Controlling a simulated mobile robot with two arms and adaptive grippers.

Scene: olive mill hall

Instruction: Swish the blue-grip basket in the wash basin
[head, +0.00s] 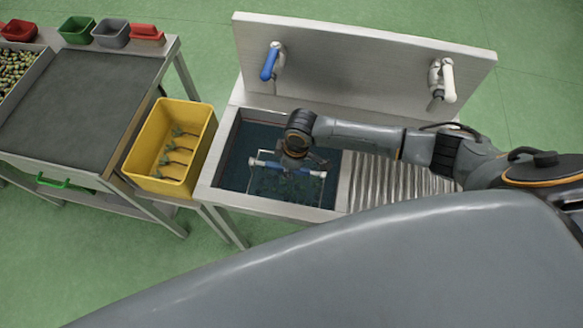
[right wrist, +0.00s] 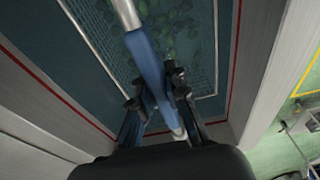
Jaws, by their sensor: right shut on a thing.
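The wash basin (head: 265,203) is a steel sink with dark blue-green water, left of a ribbed drainboard. The basket is in it, with a wire frame, mesh (right wrist: 205,75) and a bar handle with a blue grip (head: 313,172). Green leaves show inside the basket, which looks at least partly under water. My right gripper (head: 295,162) reaches over the basin from the right and is shut on the blue grip; the right wrist view shows its fingers (right wrist: 157,92) on both sides of the grip (right wrist: 143,52). My left gripper is not in view.
A blue-lever tap (head: 269,64) and a white-lever tap (head: 447,78) are on the backsplash (head: 360,55). A yellow crate (head: 143,182) with several small pieces stands left of the basin. Further left is a dark-topped table (head: 75,100) with small bins. The ribbed drainboard (head: 385,185) is bare.

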